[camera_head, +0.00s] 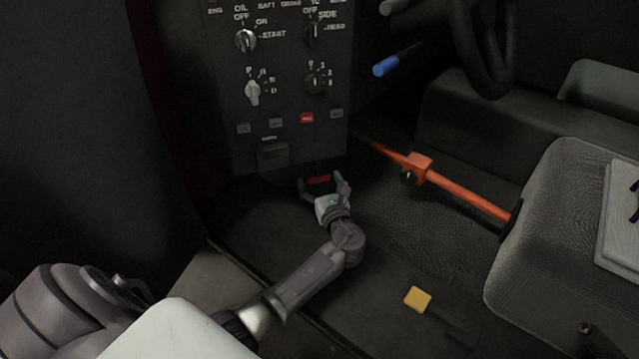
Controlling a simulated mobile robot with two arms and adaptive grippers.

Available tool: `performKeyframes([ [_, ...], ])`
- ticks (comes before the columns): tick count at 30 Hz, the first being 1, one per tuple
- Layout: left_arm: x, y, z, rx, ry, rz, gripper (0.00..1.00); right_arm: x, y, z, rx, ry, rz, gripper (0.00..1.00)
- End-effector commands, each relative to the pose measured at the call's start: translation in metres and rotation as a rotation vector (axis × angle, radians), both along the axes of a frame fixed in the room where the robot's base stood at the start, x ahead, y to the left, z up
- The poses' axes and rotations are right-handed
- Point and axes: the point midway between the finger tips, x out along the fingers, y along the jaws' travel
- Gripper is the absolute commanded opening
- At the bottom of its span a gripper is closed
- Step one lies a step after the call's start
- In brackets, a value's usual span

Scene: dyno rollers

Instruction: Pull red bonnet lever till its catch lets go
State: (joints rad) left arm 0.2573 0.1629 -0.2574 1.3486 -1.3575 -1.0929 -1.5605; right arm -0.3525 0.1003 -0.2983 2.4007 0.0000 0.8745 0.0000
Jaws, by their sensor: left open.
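The gripper is open. I cannot tell whether a finger touches the lever. The upper part of the lever is in shadow under the panel. My right gripper is not in view.
An orange bar (460,193) with a clamp slants from beside the panel to the seat (560,230). A blue-tipped stalk (386,66) and steering wheel (490,75) are at upper right. A yellow block (417,299) lies on the floor.

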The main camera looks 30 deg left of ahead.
Motion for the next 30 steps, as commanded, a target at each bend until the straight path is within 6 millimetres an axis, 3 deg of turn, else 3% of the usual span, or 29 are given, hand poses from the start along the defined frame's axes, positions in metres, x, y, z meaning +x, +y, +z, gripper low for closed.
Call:
performKeyframes([
  [11,0.0036,0.0042,0.0004,0.0,0.0,-0.001,0.88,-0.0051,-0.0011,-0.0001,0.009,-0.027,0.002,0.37],
  [26,0.0034,0.0038,0.0002,0.0,0.0,0.0,0.04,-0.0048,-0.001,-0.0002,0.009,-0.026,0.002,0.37],
  [27,0.0034,0.0038,0.0002,0.0,0.0,0.0,0.0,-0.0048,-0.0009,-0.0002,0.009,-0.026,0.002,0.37],
  [30,0.0033,0.0037,0.0007,-0.002,0.001,-0.001,0.0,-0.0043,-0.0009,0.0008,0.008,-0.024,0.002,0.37],
])
